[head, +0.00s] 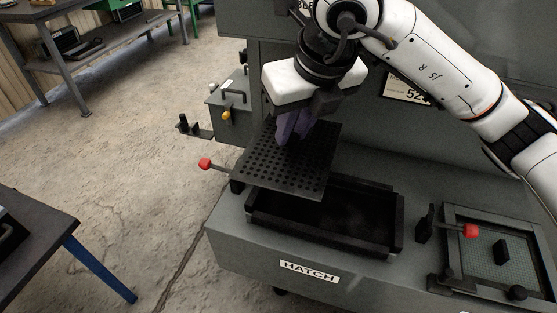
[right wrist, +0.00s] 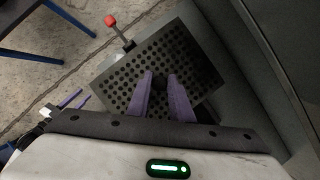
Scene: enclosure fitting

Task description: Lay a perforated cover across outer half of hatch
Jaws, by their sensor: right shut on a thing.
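The perforated cover (head: 270,172) is a dark square plate full of round holes. My right gripper (head: 287,138) is above it, its purple fingers shut on the cover's small dark knob. The right wrist view shows the cover (right wrist: 143,68) beneath the fingers (right wrist: 160,80). The hatch (head: 350,220) is a dark rectangular opening with a raised black rim, on the grey bench top. The cover overlaps the hatch's left and back part in the head view and hides it; the right part is open. I cannot tell whether the cover touches the rim.
A red-knobbed lever (head: 206,164) stands at the left, close to the cover's edge. Another red-knobbed clamp (head: 469,231) and a framed mesh panel (head: 497,252) lie to the right. The grey enclosure wall (head: 400,135) rises behind the hatch. A HATCH label (head: 309,271) is on the front.

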